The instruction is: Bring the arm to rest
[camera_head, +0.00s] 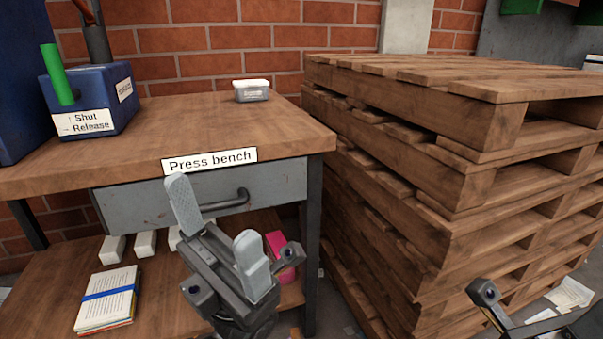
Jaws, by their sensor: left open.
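My left gripper (216,227) is open and empty in the lower middle of the head view. It is in front of the press bench's grey drawer (275,184), and its fingers are apart. It hides part of the drawer and of the lower shelf. At the bottom right corner a dark part with a round joint shows, likely of my right arm; no right fingertips can be seen.
The press bench (190,122) carries a blue box (100,95) with a green lever (57,75) and a small lidded tub (251,91). Banded papers (107,298) lie on the lower shelf. Stacked wooden pallets (400,170) stand close on the right.

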